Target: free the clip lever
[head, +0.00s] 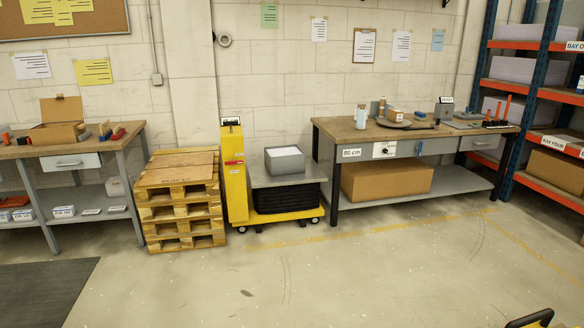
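I cannot make out a clip lever at this distance. The right workbench (352,133) carries several small items, among them a flat dark curved piece (408,125), a small box (396,115) and a bottle-like item (361,117). A small dark upright device (444,108) and orange-topped upright pieces (506,107) stand toward its right end. A clipboard (364,46) hangs on the wall above. Neither of my grippers shows in the head view.
A yellow lift cart (236,180) with a grey box (285,160) stands between stacked pallets (180,205) and the right bench. Another workbench (20,151) is at left, shelving (530,85) at right. A cut-off black rounded piece (531,318) shows bottom right. The floor ahead is clear.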

